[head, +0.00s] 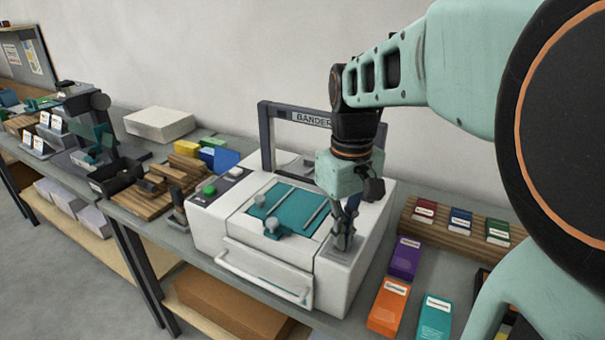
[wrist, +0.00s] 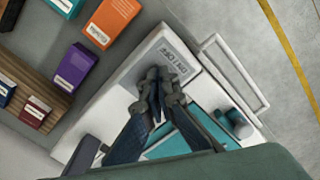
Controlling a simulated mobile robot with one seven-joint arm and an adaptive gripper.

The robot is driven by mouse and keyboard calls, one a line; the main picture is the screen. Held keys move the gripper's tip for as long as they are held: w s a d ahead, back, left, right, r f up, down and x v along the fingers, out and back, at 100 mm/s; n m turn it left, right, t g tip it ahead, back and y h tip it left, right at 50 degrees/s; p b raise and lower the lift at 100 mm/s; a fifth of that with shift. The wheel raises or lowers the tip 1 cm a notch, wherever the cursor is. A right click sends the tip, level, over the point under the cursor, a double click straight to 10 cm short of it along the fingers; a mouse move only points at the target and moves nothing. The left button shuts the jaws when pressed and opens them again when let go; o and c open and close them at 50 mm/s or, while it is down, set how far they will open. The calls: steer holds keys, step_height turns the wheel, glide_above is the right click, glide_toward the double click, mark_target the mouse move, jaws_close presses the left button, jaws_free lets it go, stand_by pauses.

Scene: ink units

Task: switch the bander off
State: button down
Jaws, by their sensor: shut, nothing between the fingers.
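The bander (head: 275,225) is a white machine on the bench with a dark arch marked BANDER and a teal top plate (head: 292,207). A dark panel (head: 222,187) on its left top carries a green button (head: 209,190) and what looks like a darker control behind it. A grey labelled plate (head: 345,252) lies on its right top; it also shows in the wrist view (wrist: 174,60), its text unclear. My gripper (head: 342,243) points down, shut and empty, over this plate. In the wrist view my fingertips (wrist: 158,82) hide part of it; contact cannot be told.
Purple (head: 405,258), orange (head: 388,306) and teal (head: 435,318) boxes lie right of the bander. A wooden rack (head: 460,238) holds small boxes behind them. Wooden blocks (head: 168,178) and a white stack (head: 159,124) stand left. A handle bar (head: 262,278) juts from the bander's front.

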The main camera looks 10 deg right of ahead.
steer(key=shift+r+p, duration=3.2)
steer(key=shift+r, duration=0.25)
steer(key=shift+f, duration=0.1)
